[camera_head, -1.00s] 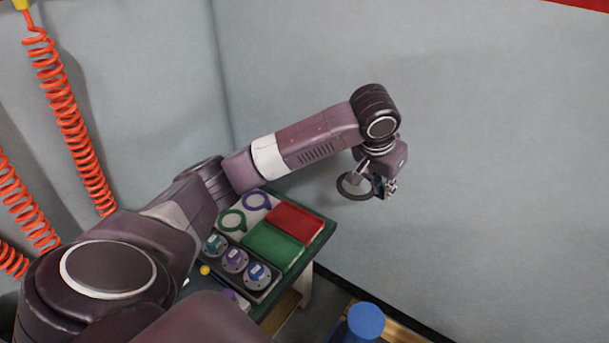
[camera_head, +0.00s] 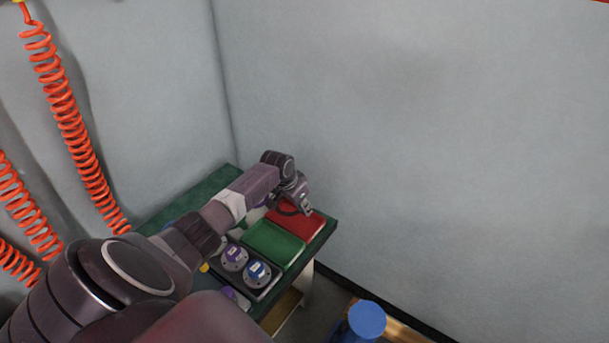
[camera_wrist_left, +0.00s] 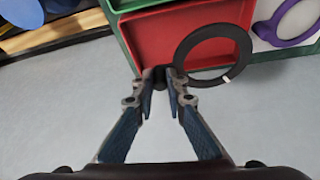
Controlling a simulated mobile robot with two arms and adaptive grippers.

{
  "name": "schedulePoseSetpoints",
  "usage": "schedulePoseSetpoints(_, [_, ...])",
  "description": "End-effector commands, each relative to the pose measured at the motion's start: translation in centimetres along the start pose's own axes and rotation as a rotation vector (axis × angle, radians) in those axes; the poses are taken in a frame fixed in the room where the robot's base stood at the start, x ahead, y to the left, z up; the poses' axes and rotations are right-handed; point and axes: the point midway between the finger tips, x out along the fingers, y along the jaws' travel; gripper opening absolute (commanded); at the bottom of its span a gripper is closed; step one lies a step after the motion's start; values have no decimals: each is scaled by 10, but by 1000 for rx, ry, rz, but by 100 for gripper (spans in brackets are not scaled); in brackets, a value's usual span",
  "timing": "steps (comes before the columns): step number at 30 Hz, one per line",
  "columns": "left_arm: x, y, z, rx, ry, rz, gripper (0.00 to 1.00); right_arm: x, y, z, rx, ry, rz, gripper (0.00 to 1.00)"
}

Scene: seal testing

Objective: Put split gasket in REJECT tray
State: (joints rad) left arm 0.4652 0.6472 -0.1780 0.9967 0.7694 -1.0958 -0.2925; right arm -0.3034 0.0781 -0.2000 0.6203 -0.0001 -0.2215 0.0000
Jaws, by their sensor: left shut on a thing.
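My left gripper (camera_head: 304,206) hangs over the red tray (camera_head: 312,225) at the right end of the table. In the left wrist view the fingertips (camera_wrist_left: 160,80) are closed on the edge of a black ring gasket (camera_wrist_left: 245,45). A small white mark shows on the gasket's lower rim. The gasket overlaps the right part of the red tray (camera_wrist_left: 150,42) in that view. It appears to be held above the tray; the exact gap cannot be told. In the head view the gasket (camera_head: 285,210) shows as a dark arc beside the gripper. My right gripper is not in view.
A green tray (camera_head: 272,245) adjoins the red one. Fixtures with purple (camera_head: 234,255) and blue (camera_head: 257,270) tops stand nearer. A purple ring (camera_wrist_left: 288,30) lies on a white surface beside the red tray. A blue cylinder (camera_head: 366,320) stands off the table. Grey walls are behind.

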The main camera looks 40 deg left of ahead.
Motion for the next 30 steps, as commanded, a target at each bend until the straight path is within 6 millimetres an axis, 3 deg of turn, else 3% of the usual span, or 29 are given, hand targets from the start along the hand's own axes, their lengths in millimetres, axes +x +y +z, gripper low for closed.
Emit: schedulePoseSetpoints(30, [55,0,22,-1,1,-1,0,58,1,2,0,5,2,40])
